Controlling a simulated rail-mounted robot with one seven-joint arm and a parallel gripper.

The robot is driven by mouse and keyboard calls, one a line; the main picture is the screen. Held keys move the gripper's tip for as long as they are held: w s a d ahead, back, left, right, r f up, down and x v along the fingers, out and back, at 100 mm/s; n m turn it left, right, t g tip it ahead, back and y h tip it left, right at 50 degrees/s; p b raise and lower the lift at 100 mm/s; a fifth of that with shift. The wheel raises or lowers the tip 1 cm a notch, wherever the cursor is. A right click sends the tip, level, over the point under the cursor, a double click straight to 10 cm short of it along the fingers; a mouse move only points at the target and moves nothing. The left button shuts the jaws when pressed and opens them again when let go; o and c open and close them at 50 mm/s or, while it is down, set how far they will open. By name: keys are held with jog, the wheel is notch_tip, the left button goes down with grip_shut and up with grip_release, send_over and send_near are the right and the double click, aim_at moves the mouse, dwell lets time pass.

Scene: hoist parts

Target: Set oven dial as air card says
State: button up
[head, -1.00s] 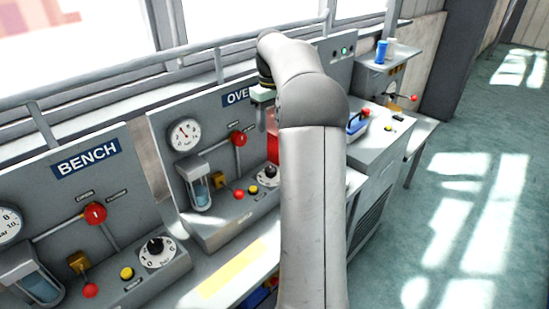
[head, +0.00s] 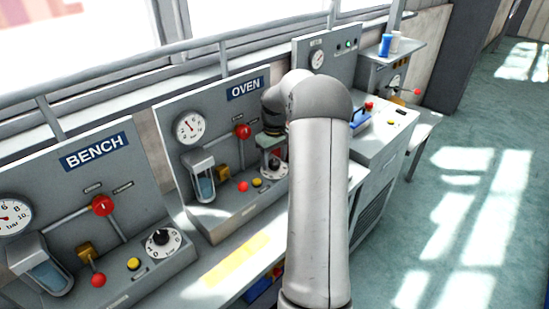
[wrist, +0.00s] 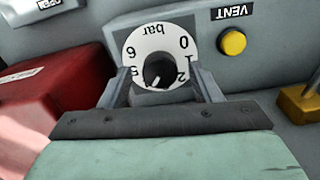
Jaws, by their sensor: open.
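The oven dial (wrist: 147,40) is a white disc with black numerals and a black knob (wrist: 158,73), low on the grey OVEN panel (head: 240,115). In the wrist view it appears upside down between my fingers. My gripper (wrist: 163,80) is open, one finger on each side of the knob. I cannot tell whether they touch it. The knob's exact setting is unclear because its lower part is hidden. In the head view my gripper (head: 271,150) is over the dial (head: 268,174), partly covering it. I cannot make out an air card.
A yellow VENT button (wrist: 232,42) and a brass fitting (wrist: 300,103) are right of the dial in the wrist view; a red block (wrist: 55,100) is left. The BENCH panel (head: 115,185) has a similar dial (head: 163,243). A rail (head: 130,83) runs behind the panels.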

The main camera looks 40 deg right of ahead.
jog(key=shift+f, duration=0.2)
jog(key=c, duration=1)
jog(key=shift+m, duration=0.3)
jog(key=m+b, duration=0.1)
jog(key=m, duration=0.2)
jog(key=shift+r+m+b, duration=0.15)
jog(key=shift+m+b, duration=0.25)
jog(key=shift+m, duration=1.7)
jog(key=shift+w, duration=0.1)
